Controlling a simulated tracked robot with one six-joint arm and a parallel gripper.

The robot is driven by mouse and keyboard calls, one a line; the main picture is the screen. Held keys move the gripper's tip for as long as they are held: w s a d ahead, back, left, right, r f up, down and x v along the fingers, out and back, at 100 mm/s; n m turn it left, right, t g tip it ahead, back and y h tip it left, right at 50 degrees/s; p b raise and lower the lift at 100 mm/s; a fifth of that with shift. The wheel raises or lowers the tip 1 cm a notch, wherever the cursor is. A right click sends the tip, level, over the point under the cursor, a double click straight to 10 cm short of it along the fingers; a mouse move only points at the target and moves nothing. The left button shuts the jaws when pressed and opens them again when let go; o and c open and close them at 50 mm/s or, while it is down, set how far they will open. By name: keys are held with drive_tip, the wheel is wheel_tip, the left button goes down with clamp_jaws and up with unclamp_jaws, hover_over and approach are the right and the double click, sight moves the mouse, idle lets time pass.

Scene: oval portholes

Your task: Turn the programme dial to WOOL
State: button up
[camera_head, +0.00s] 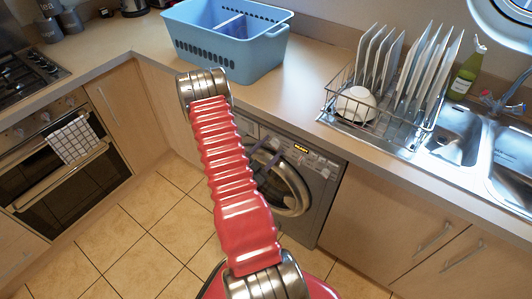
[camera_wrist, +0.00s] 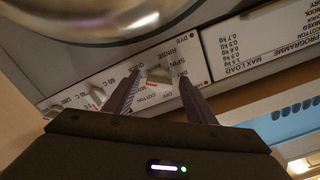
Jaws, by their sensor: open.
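The washing machine (camera_head: 322,192) stands under the counter, and its control panel also shows upside down in the wrist view. The programme dial (camera_wrist: 158,75) is a pale knob with printed words around it, including QUICK, RINSE and SPIN. The WOOL mark and the exact pointer direction are too small to tell. My gripper (camera_wrist: 160,76) is open, with one dark finger on each side of the dial; I cannot tell whether they touch it. In the head view my gripper (camera_head: 264,153) is at the machine's front, partly hidden by my red arm.
A second dial (camera_wrist: 97,97) with temperature marks sits left of the programme dial. The shiny door rim (camera_wrist: 110,20) is close above the fingers. A white label (camera_wrist: 265,45) lies to the right. The counter edge overhangs the panel; a blue basket (camera_head: 228,40) stands on top.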

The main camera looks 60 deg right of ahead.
drive_tip(key=w+a, duration=0.2)
drive_tip(key=a, duration=1.1)
drive_tip(key=shift+a, duration=0.3)
drive_tip(key=shift+w+f, duration=0.1)
drive_tip(key=shift+f, duration=0.05)
idle(0.4)
